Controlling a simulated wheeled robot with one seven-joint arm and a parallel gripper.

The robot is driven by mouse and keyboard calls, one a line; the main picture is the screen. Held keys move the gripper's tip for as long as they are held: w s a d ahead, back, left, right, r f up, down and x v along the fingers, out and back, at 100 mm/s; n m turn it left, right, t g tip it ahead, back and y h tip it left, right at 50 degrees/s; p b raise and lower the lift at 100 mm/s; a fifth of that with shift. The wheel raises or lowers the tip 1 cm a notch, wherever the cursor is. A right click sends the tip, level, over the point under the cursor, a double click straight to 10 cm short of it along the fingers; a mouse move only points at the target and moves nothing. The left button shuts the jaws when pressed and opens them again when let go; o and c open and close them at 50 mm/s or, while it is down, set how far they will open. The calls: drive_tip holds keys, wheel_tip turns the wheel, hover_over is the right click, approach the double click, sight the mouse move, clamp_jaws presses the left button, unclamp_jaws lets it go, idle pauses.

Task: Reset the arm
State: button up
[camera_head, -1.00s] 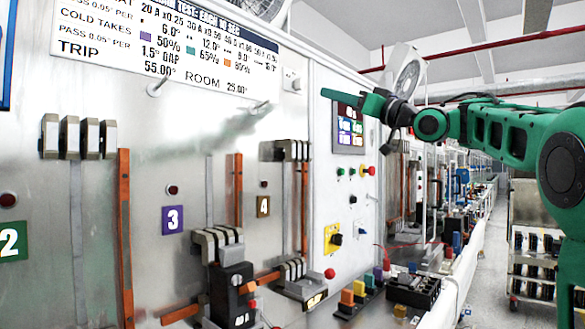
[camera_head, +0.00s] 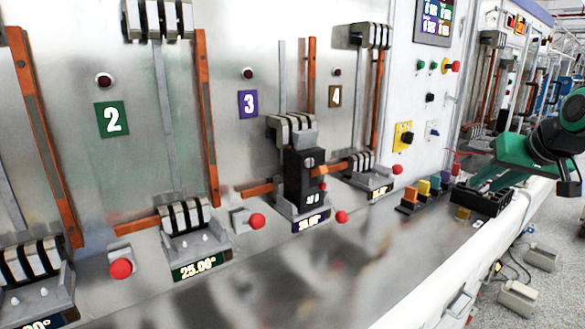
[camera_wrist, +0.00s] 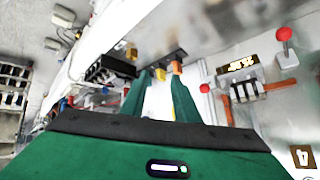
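My green gripper (camera_head: 488,170) is at the right of the head view, low over the right end of the bench, near a black open tray (camera_head: 482,198). In the wrist view its two green fingers (camera_wrist: 158,90) stand apart with nothing between them. The black tray shows beyond the fingers at the left in the wrist view (camera_wrist: 110,70). Part of my arm is cut off by the right edge of the head view. A black breaker (camera_head: 306,178) stands upright in station 3, well left of my gripper.
Coloured blocks (camera_head: 423,188) stand in a row left of the tray. Red knobs (camera_head: 257,221) stick up along the bench. A panel with buttons and a yellow switch plate (camera_head: 402,137) rises behind. The front metal bench top (camera_head: 300,265) is clear.

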drive_tip(key=s+f+m+g, duration=0.1)
drive_tip(key=s+f+g, duration=0.2)
drive_tip(key=s+f, duration=0.3)
drive_tip(key=s+a+f+m+g, duration=0.1)
drive_tip(key=s+f+g, duration=0.2)
drive_tip(key=s, duration=1)
drive_tip(key=s+a+f+m+g, duration=0.1)
drive_tip(key=s+f+g, duration=0.1)
drive_tip(key=s+f, duration=0.7)
drive_tip(key=shift+s+a+f+g+y, duration=0.2)
drive_tip(key=shift+s+f+g+y, duration=0.1)
drive_tip(key=shift+s+f+g, duration=0.15)
